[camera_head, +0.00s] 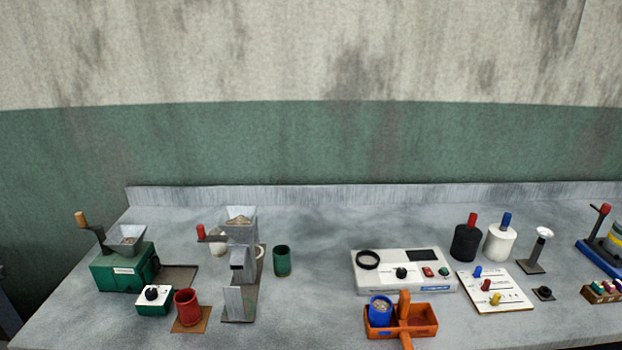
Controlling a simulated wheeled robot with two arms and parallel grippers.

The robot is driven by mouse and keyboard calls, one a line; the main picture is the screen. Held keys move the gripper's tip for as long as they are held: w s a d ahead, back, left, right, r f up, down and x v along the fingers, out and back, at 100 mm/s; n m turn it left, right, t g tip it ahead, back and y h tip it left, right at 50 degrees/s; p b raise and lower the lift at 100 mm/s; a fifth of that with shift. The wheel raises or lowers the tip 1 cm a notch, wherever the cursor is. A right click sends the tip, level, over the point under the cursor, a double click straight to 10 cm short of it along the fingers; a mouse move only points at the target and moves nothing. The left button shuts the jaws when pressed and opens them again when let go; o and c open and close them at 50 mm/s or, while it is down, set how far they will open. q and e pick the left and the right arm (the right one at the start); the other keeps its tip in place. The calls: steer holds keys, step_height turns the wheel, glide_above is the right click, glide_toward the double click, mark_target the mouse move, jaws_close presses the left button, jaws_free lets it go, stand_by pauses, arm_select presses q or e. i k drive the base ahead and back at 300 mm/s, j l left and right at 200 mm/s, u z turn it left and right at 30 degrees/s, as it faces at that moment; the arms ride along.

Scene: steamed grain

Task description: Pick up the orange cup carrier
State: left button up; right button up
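The orange cup carrier (425,323) stands on the grey table near its front edge, right of the middle. It is an open box with an upright orange handle (404,305) in its centre. A blue cup (380,313) with pale grain-like contents sits in its left compartment. The right compartment looks empty. The carrier's lower front is close to the bottom of the picture. Neither of my grippers shows in this view.
A white device (405,284) with a black ring stands just behind the carrier. A white panel with coloured knobs (495,297) lies to its right. Grinders, a green cup (282,261) and a red cup (187,307) stand left. The table between (310,310) is clear.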

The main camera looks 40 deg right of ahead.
mark_target(408, 321)
steer(key=z, duration=1.75)
steer(key=k+j+u, duration=0.1)
steer(key=u, duration=0.35)
